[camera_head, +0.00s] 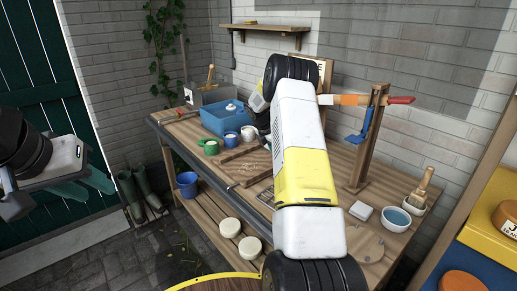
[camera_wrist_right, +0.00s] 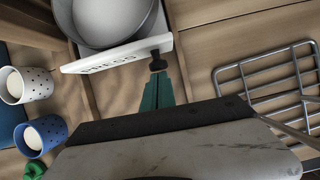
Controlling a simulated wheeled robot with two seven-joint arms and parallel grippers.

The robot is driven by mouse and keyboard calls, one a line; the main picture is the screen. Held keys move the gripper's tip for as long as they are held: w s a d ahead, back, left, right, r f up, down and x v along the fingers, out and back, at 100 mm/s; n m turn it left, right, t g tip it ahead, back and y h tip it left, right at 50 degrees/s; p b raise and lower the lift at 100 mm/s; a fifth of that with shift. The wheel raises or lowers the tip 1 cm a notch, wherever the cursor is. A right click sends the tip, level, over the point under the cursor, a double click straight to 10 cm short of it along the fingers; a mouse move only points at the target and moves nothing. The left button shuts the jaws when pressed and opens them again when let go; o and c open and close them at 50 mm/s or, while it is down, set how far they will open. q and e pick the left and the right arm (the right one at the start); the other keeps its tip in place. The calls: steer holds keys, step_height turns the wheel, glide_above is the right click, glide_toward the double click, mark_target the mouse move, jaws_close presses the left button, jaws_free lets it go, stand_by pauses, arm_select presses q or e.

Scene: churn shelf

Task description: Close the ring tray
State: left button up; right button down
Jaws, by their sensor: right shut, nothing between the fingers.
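A tray with a white front (camera_wrist_right: 120,55) and a black knob (camera_wrist_right: 157,63) shows at the top of the right wrist view. Dark lettering on the front is hard to read, so I cannot confirm that this is the ring tray. A round grey vessel (camera_wrist_right: 110,20) sits in it. My right gripper (camera_wrist_right: 157,78) is shut, its green fingertips close to the knob; contact is unclear. In the head view my right arm hides it. My left gripper (camera_head: 88,186) is at the far left, away from the bench, its green fingers apart and empty.
The wooden bench (camera_head: 245,165) carries a blue box (camera_head: 222,118), cups, a wooden post (camera_head: 366,140) and a blue-filled bowl (camera_head: 397,219). In the right wrist view a wire rack (camera_wrist_right: 270,85) lies right of my fingers, dotted cups (camera_wrist_right: 28,86) left. Boots (camera_head: 140,195) stand on the floor.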

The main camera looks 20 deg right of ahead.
steer(key=a, duration=0.2)
steer(key=shift+s+a, duration=0.3)
steer(key=shift+s, duration=0.1)
steer(key=shift+s+a+r, duration=0.2)
steer(key=shift+a+r, duration=0.55)
steer(key=s+a+r+m+t+y, duration=0.1)
steer(key=s+a+r+m, duration=0.3)
steer(key=r, duration=0.5)
steer(key=s+a+r+m+y, duration=0.1)
steer(key=s+a+r, duration=0.35)
steer(key=r, duration=0.45)
steer(key=s+a+r+m+t+y, duration=0.1)
steer(key=s+a+r+m, duration=0.15)
steer(key=s, duration=0.25)
steer(key=s+a+r+m, duration=0.2)
steer(key=s+r+m, duration=0.15)
steer(key=s, duration=0.25)
steer(key=s+a+m+t+y, duration=0.1)
steer(key=s+a+m, duration=0.3)
steer(key=s, duration=0.6)
steer(key=s+a+m+t+y, duration=0.1)
steer(key=s+a+m, duration=0.3)
steer(key=s, duration=0.6)
steer(key=shift+s+r+m+t+y, duration=0.4)
steer(key=shift+m+y, duration=0.4)
steer(key=shift+m, duration=0.2)
